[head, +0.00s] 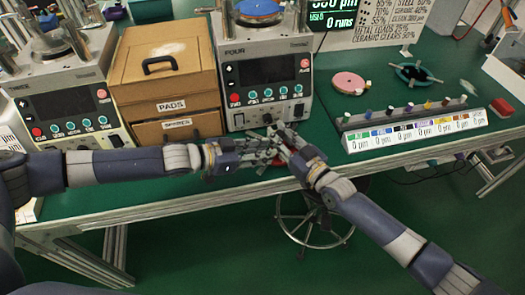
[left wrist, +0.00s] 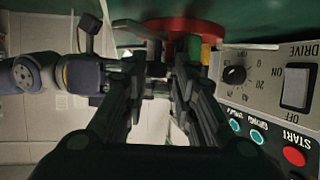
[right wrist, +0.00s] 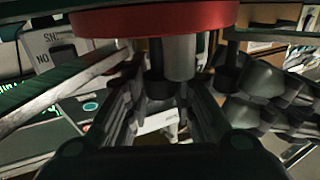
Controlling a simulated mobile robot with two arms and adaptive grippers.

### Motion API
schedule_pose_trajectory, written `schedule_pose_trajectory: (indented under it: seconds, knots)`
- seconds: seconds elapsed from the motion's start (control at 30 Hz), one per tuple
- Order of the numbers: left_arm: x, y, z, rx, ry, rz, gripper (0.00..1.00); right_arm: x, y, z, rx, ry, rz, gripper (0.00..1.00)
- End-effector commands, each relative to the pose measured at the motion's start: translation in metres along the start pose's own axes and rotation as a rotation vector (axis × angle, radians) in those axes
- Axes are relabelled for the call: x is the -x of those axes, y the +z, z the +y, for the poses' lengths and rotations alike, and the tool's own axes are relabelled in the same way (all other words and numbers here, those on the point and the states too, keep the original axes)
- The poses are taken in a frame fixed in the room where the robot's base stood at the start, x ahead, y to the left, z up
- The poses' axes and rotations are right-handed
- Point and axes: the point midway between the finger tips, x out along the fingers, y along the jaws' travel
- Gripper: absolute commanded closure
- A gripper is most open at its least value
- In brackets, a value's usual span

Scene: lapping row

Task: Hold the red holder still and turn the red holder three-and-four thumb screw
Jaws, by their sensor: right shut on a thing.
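The red holder (right wrist: 150,18) is a thick red disc at the top of the right wrist view, with a grey cylinder (right wrist: 180,57) and dark thumb screws (right wrist: 228,70) below it. It also shows in the left wrist view (left wrist: 185,25), with green and yellow parts beside it. In the head view the grippers mostly hide it. My right gripper (head: 283,143) is shut on a dark thumb screw (right wrist: 155,86) under the disc; which numbered screw cannot be read. My left gripper (head: 262,152) is close beside it at the holder; its fingertips overlap dark parts, so its grip is unclear.
A lapping machine (head: 265,80) stands just behind the grippers, its control panel close to the left gripper. A wooden drawer box (head: 165,75) and another machine (head: 60,90) stand left. A labelled rack (head: 415,130) and a pink disc (head: 348,83) are right. A stool (head: 315,220) stands below the green bench.

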Motion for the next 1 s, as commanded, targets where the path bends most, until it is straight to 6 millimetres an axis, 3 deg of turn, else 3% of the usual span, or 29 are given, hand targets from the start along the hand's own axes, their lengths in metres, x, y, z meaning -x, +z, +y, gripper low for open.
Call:
schedule_pose_trajectory:
  seconds: [0.37,0.8,1.0]
  knots:
    - [0.009,-0.001,0.001,-0.001,0.002,0.003,0.74,0.0,0.001,0.0,-0.001,0.0,-0.001,1.0]
    - [0.091,-0.001,-0.001,-0.002,-0.002,0.001,0.74,0.0,0.001,0.001,-0.001,0.001,-0.002,1.0]
    - [0.113,-0.001,0.0,-0.003,0.0,0.002,0.74,0.0,0.001,0.001,0.0,0.001,-0.002,1.0]
